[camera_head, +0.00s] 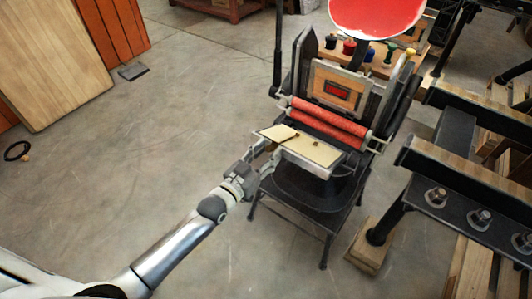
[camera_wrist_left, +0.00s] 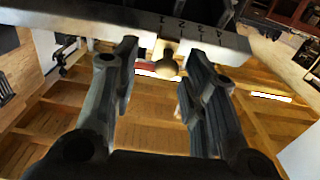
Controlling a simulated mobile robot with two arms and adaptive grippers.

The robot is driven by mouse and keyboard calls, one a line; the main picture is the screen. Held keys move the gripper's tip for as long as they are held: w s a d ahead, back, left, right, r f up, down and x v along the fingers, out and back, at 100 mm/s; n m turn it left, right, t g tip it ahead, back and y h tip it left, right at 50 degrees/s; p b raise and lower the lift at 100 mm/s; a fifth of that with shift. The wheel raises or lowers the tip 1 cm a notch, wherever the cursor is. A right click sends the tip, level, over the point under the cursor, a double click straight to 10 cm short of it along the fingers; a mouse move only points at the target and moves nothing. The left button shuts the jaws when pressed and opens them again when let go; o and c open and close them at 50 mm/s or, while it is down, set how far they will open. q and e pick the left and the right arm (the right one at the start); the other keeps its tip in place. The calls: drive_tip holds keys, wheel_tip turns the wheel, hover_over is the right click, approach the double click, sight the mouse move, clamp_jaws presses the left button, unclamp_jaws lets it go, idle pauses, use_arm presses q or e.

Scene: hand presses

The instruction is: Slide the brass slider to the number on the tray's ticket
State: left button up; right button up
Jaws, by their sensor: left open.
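The tray (camera_head: 325,155) is a pale, metal-edged board at the front of the hand press. A cream ticket (camera_head: 276,133) lies at its left end; its number is too small to read. The tray's front edge shows in the left wrist view as a grey bar (camera_wrist_left: 60,20) marked 1 to 4. The brass slider's round knob (camera_wrist_left: 167,67) sticks out from this bar near the low numbers; its exact mark is unclear. My left gripper (camera_head: 266,153) is at the tray's front left edge. Its fingers are open on either side of the knob, apparently not touching it. My right gripper is out of view.
Red ink rollers (camera_head: 330,124) lie just behind the tray, with the press bed (camera_head: 340,90) and red ink disc (camera_head: 376,12) above. Larger dark presses (camera_head: 465,195) stand at the right. The floor (camera_head: 130,150) at left is mostly clear.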

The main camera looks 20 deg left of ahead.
use_arm(q)
drive_tip(key=v, duration=1.2)
idle(0.3)
drive_tip(key=s+a+f+n+g+y, duration=0.1)
drive_tip(key=s+a+f+g+y, duration=0.2)
drive_tip(key=f, duration=0.8)
drive_tip(key=s+a+f+g, duration=0.15)
drive_tip(key=s+f, duration=0.35)
drive_tip(key=f, duration=0.6)
drive_tip(key=s+a+f+n+g+y, duration=0.15)
drive_tip(key=s+f+g, duration=0.25)
drive_tip(key=f, duration=0.7)
drive_tip(key=s+f+g, duration=0.2)
drive_tip(key=s+f, duration=0.3)
drive_tip(key=s, duration=0.3)
drive_tip(key=s+d+f+g+y, duration=0.1)
drive_tip(key=s+f+g, duration=0.2)
drive_tip(key=s, duration=0.6)
drive_tip(key=s+f+g, duration=0.2)
drive_tip(key=s+f, duration=0.4)
drive_tip(key=s, duration=0.3)
drive_tip(key=shift+d+f+m+y, duration=0.35)
drive_tip(key=shift+f+m, duration=0.05)
drive_tip(key=shift+m, duration=0.05)
drive_tip(key=shift+s+g, duration=0.1)
drive_tip(key=shift+g, duration=0.15)
drive_tip(key=shift+c, duration=0.5)
